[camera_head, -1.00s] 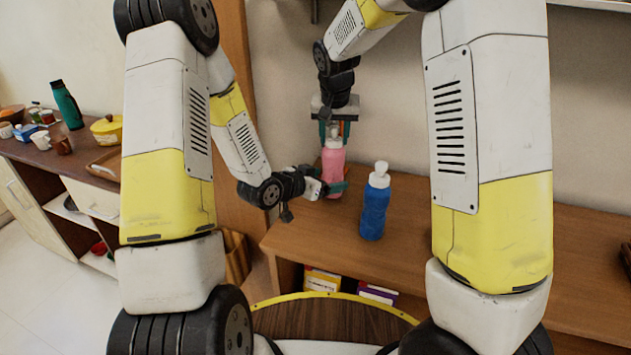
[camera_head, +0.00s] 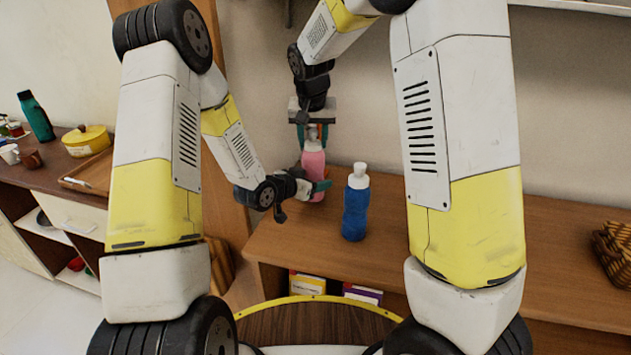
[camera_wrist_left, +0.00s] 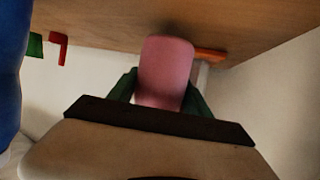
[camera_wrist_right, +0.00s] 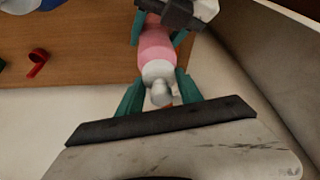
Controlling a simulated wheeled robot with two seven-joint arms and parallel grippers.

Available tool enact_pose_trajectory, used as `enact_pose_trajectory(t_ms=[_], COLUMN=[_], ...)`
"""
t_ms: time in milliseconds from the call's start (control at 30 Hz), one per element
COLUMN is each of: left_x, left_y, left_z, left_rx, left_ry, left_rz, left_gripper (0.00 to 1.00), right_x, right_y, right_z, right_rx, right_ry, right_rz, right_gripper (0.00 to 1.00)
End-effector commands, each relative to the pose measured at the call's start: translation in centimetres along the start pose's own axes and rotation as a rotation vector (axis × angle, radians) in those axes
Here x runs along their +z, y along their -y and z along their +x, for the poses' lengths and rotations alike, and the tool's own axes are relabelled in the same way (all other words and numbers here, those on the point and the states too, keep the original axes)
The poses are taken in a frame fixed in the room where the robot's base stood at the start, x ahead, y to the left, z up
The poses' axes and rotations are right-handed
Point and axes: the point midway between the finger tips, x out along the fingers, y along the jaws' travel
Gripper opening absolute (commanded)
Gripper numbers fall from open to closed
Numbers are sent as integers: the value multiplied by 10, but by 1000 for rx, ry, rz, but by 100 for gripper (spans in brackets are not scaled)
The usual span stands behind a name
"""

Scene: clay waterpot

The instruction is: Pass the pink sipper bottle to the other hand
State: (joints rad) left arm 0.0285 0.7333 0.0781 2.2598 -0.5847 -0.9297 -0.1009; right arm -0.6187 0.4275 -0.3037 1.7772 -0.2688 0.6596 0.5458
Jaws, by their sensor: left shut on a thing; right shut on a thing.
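The pink sipper bottle (camera_head: 313,160) stands upright, near the wall end of the wooden table. My left gripper (camera_head: 322,187) comes in from the left and is shut around the bottle's lower body. In the left wrist view the pink body (camera_wrist_left: 166,70) sits between the green fingers. My right gripper (camera_head: 312,135) points down from above and is shut on the bottle's top. In the right wrist view its green fingers flank the bottle's white cap (camera_wrist_right: 159,80), with the pink body (camera_wrist_right: 155,48) beyond. Whether the base touches the table is hidden.
A blue bottle (camera_head: 356,205) stands on the wooden table (camera_head: 400,250) just right of the pink one. A wicker basket (camera_head: 612,252) is at the far right. A side counter at left holds a green bottle (camera_head: 36,117) and a yellow pot (camera_head: 87,140).

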Motion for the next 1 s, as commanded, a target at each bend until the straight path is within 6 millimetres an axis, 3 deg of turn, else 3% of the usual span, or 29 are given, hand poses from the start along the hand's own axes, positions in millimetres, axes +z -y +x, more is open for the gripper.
enact_pose_trajectory(t_ms=[33,100,133,233,667,1000], left_x=[-1,-1,-2,-2,-1,-1], left_y=[-4,-4,-5,-5,-3,-3], left_z=[0,0,0,0,0,0], left_rx=[8,9,9,10,6,5], left_ry=[-2,-2,-4,-4,-3,-3], left_rz=[2,3,3,4,2,2], left_gripper=[16,2,0,0,0,0], right_x=[-2,-3,-3,-3,-2,-2], right_y=[2,3,3,3,2,2], right_z=[-1,-1,-1,-1,-8,-74], right_rx=[-6,-6,-7,-6,-5,-8], right_ry=[-8,-9,-9,-9,-7,-9], right_rz=[0,0,0,0,0,0], right_gripper=[0,0,46,66,68,68])
